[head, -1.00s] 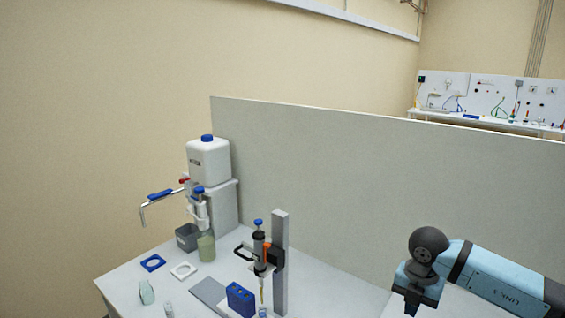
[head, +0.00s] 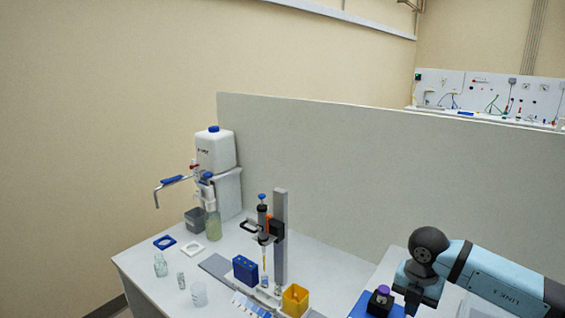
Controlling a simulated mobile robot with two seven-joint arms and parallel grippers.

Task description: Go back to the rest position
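My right arm comes in from the right edge, and its dark wrist and gripper (head: 416,289) hang over the near right part of the bench. The fingers point down and are partly hidden, so I cannot tell whether they are open or shut. A dark block with a purple-capped item (head: 381,297) shows just left of the gripper. I cannot tell whether the two touch. My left gripper is not in view.
The white bench (head: 140,268) holds a dispenser with a white tank (head: 215,151), a pipetting stand (head: 281,235), a blue block (head: 245,270), a yellow cup (head: 295,300) and small glassware. A grey partition (head: 380,170) stands behind. A second bench (head: 490,114) is far right.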

